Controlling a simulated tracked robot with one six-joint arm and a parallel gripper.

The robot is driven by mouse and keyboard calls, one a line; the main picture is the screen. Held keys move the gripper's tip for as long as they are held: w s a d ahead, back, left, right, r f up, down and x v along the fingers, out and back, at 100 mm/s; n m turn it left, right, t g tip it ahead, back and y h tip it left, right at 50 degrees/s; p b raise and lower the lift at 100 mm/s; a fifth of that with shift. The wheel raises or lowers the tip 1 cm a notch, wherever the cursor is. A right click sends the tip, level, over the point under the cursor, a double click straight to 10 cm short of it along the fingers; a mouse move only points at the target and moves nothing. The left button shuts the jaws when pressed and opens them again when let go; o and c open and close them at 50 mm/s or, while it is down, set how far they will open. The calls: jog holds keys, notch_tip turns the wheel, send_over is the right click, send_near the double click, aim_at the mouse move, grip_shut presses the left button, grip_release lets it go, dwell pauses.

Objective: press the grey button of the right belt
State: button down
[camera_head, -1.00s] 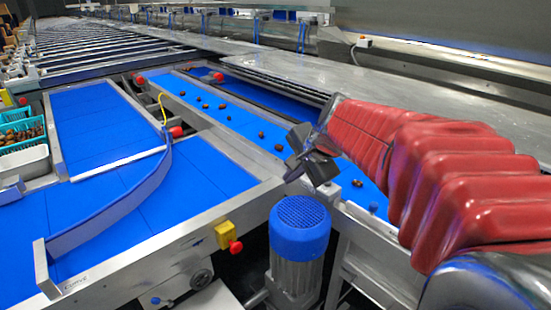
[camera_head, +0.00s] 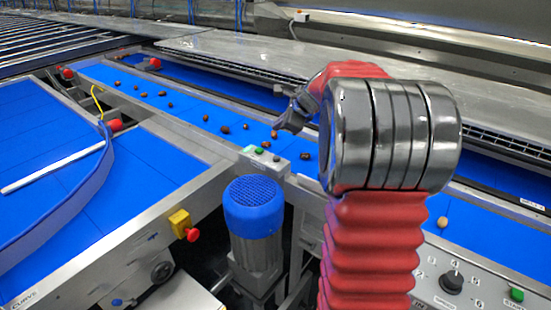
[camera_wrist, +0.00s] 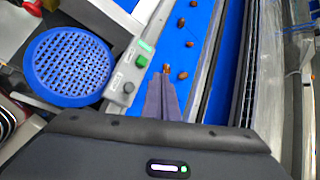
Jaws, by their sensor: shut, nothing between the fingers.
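The control box (camera_head: 262,157) sits on the near rail of the blue belt that carries dates (camera_head: 185,110). It has green parts and, at its end nearer me, a small grey button (camera_head: 276,159). In the wrist view the grey button (camera_wrist: 128,87) is to the left of my fingers, below the round green button (camera_wrist: 141,61). My gripper (camera_head: 283,126) is shut and empty. Its fingertips (camera_wrist: 165,76) appear over the belt, beside the box and apart from the grey button. Their height above the belt is hard to tell.
A motor with a blue cap (camera_head: 254,205) stands just in front of the box, close to my gripper in the wrist view. A yellow and red stop button (camera_head: 184,226) is on the left belt frame. A panel with a black knob (camera_head: 451,281) is at the lower right.

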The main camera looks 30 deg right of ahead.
jog(key=shift+f, duration=0.1)
jog(key=shift+f, duration=4.35)
jog(key=shift+f, duration=0.8)
jog(key=shift+r, duration=0.9)
notch_tip(320, 180, up, 5)
dwell(0.6)
dwell(0.8)
